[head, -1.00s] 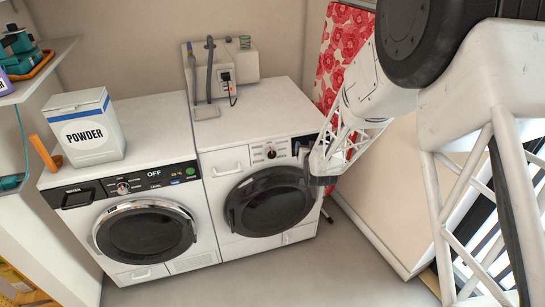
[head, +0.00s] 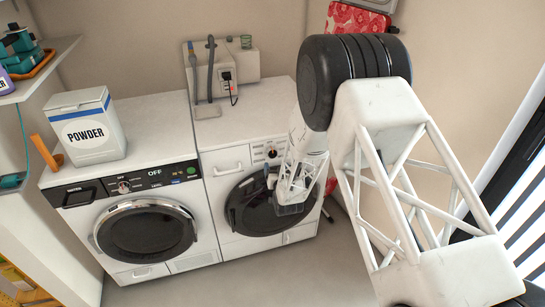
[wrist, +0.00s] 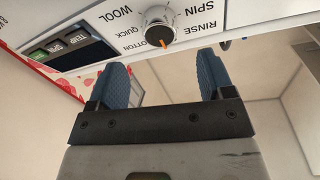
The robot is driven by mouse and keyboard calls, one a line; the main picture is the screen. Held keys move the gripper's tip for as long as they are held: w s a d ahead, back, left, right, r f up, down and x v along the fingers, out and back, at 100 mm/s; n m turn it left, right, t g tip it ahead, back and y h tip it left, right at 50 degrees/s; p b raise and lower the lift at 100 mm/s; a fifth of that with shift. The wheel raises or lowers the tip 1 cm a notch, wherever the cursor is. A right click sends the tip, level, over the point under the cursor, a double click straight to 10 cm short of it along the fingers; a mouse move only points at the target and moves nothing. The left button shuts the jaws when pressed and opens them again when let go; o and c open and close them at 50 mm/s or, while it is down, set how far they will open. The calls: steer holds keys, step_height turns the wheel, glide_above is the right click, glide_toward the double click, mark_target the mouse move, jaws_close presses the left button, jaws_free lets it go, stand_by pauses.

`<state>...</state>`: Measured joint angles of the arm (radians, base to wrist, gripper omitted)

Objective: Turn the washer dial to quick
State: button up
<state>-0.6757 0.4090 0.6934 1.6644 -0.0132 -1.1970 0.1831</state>
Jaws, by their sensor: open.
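The right-hand white machine (head: 225,190) has a control panel with a round dial (head: 272,153). In the wrist view the dial (wrist: 160,26) appears upside down, ringed by the words WOOL, QUICK, COTTON, RINSE and SPIN. Its orange pointer lies beside the end of COTTON, away from QUICK. My gripper (head: 271,178) is in front of this machine, just below the dial. In the wrist view my gripper (wrist: 163,75) is open, its two blue fingers apart with nothing between them. The dial is beyond the fingertips, roughly in line with the gap, and appears not touched.
A left-hand machine (head: 130,225) with an OFF display stands beside it, with a POWDER box (head: 88,128) on top. A grey box with hoses (head: 225,72) stands behind the right machine's top. A dark display (wrist: 70,46) is beside the dial. Floor in front is clear.

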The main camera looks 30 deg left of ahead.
mark_target(272, 155)
steer(key=shift+x, duration=3.85)
steer(key=c, duration=0.9)
